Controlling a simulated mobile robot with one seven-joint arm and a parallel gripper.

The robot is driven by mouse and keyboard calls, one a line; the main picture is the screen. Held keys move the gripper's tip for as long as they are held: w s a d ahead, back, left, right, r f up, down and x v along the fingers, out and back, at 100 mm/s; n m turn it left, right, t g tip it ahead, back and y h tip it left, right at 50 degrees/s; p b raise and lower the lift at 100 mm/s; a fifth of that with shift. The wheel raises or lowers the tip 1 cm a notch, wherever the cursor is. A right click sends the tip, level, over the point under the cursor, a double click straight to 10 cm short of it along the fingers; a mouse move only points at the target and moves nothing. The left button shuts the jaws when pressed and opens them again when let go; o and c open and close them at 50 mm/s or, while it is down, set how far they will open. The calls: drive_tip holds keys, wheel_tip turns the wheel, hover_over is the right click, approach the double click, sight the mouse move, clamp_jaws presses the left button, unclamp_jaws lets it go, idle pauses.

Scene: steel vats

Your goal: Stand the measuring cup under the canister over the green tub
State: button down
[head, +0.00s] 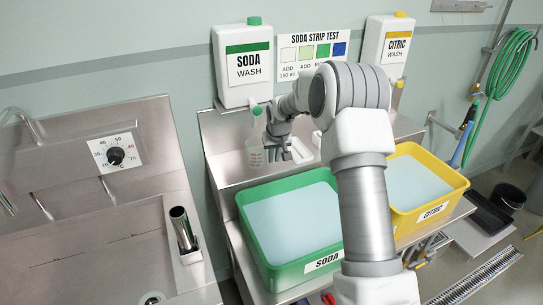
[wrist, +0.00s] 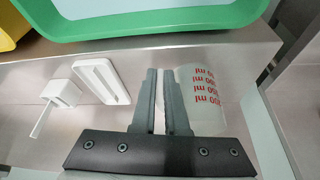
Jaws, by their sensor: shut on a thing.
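The clear measuring cup (head: 257,158) with red markings is upright, below the green tap (head: 257,111) of the white soda canister (head: 248,68), at the steel ledge behind the green tub (head: 327,263). My gripper (head: 274,152) is at the cup's right side in the head view. In the wrist view the cup (wrist: 206,88) shows red "ml" print beside my gripper's fingers (wrist: 163,74), which are shut on it. The exact part held is hidden, and I cannot tell whether its base touches the ledge. The green tub (wrist: 150,22) edges the wrist view.
A yellow tub (head: 455,180) stands right of the green one, below the citric canister (head: 388,45). White items lie on the ledge near my gripper: a slotted block (wrist: 102,80) and a small box (wrist: 62,93). A steel sink (head: 90,245) is at left.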

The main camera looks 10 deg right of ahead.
drive_tip(key=w, duration=0.4)
drive_tip(key=shift+w+p, duration=0.15)
drive_tip(key=shift+p, duration=0.15)
drive_tip(key=shift+f+p, duration=0.3)
drive_tip(key=shift+f, duration=1.45)
drive_tip(key=shift+f, duration=0.2)
drive_tip(key=c, duration=0.9)
unclamp_jaws()
drive_tip(key=shift+c, duration=0.2)
drive_tip(key=shift+r, duration=0.15)
